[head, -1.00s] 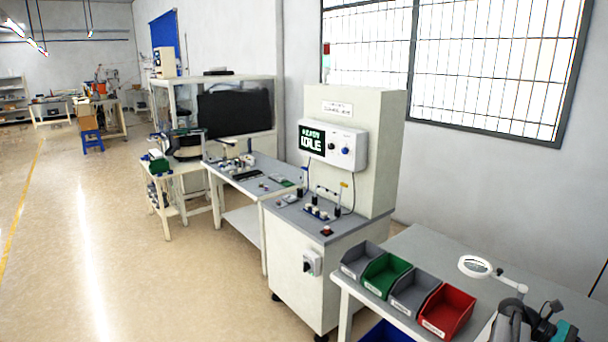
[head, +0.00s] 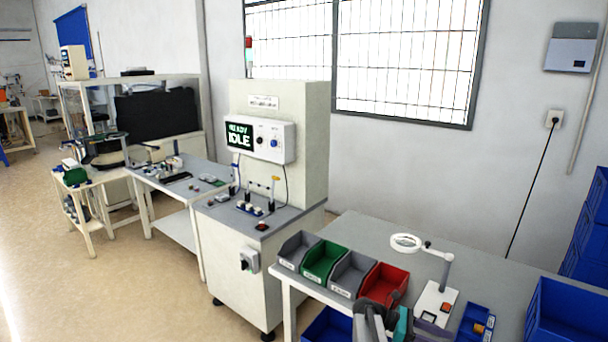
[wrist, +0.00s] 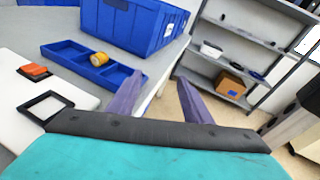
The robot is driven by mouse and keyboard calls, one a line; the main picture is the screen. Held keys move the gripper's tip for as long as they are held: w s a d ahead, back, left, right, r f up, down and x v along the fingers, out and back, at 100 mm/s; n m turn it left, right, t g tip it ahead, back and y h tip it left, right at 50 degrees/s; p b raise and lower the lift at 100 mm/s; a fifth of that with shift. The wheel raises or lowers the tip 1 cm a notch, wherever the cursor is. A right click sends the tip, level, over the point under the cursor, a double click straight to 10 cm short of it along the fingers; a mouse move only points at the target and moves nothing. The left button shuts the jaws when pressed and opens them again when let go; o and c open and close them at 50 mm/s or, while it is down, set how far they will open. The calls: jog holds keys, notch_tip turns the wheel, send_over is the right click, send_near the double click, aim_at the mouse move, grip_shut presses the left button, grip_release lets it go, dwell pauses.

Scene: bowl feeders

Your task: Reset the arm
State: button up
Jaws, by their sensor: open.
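My gripper (wrist: 163,100) is open in the wrist view, with its two purple fingers apart and nothing between them. It points past the edge of a grey table, toward the floor and a grey shelf.
Grey, green and red bins stand on the near table (head: 440,262) beside a magnifier lamp (head: 407,243). A blue crate (wrist: 135,22) and a blue tray (wrist: 72,50) are close to my gripper. A machine (head: 280,140) showing IDLE stands behind. Floor is clear on the left.

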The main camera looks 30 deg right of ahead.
jog(key=w+a+f+n+t+y+b, duration=0.1)
jog(key=w+a+f+n+t+b, duration=0.2)
jog(key=a+f, duration=2.2)
jog(key=s+a+f+m+t+y+b, duration=0.1)
jog(key=s+a+f+m+y, duration=0.2)
jog(key=a, duration=0.6)
jog(key=s+a+f+m+t+y+b, duration=0.1)
jog(key=s+a+f+m+y, duration=0.2)
jog(key=a, duration=0.6)
jog(key=s+a+f+m+t+y+b, duration=0.1)
jog(key=s+a+f+m+y, duration=0.2)
jog(key=s+a+f+m, duration=0.2)
jog(key=shift+s+a+f+m+t, duration=0.35)
jog(key=shift+a+f+m, duration=0.75)
jog(key=shift+a+f, duration=0.8)
jog(key=c, duration=0.4)
jog(key=shift+o, duration=0.2)
